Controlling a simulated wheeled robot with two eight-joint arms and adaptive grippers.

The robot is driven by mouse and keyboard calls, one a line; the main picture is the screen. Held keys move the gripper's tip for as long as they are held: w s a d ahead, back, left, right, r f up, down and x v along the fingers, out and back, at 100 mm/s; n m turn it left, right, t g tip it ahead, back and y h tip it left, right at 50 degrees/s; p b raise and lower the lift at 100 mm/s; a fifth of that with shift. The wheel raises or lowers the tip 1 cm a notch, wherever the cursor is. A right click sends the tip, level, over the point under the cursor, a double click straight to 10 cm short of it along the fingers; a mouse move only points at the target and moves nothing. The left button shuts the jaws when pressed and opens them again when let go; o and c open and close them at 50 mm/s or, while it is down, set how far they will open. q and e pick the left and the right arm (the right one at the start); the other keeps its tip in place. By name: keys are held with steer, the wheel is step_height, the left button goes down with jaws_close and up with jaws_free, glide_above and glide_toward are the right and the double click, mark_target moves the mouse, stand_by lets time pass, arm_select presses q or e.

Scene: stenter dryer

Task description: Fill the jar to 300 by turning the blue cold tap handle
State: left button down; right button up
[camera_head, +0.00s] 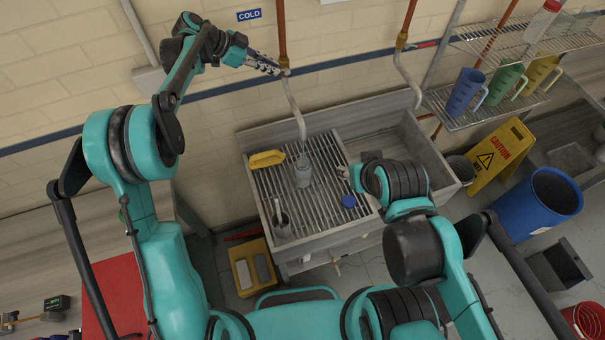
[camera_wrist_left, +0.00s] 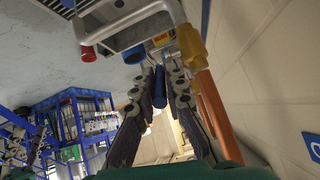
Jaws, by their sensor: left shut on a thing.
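The clear jar (camera_head: 303,172) stands upright on the slatted sink grate, below the end of the cold pipe's curved spout (camera_head: 297,112). Its fill level is too small to read. My left gripper (camera_head: 279,69) is at the cold pipe, below the COLD sign (camera_head: 249,15). In the left wrist view, its fingers (camera_wrist_left: 162,78) are shut on the blue tap handle (camera_wrist_left: 158,92), which shows between them beside the copper pipe. In the head view the fingers hide the handle. My right gripper (camera_head: 346,174) is low over the sink, right of the jar; its jaws are unclear.
A yellow brush-like item (camera_head: 267,158), a blue round lid (camera_head: 348,201) and a small metal cup (camera_head: 281,222) are on the grate. A second tap pipe (camera_head: 408,75) stands to the right. Coloured jugs (camera_head: 465,91) stand on a wire shelf. A blue barrel (camera_head: 548,201) is right.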

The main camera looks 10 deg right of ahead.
stand_by(0.4)
arm_select(q)
steer(key=b, duration=0.1)
steer(key=f+h+b, duration=0.1)
steer(key=b, duration=0.1)
steer(key=shift+a+f, duration=0.15)
steer(key=shift+a, duration=0.15)
steer(key=shift+a+h, duration=0.1)
steer(key=shift+h, duration=0.3)
steer(key=shift+r, duration=0.2)
stand_by(3.6)
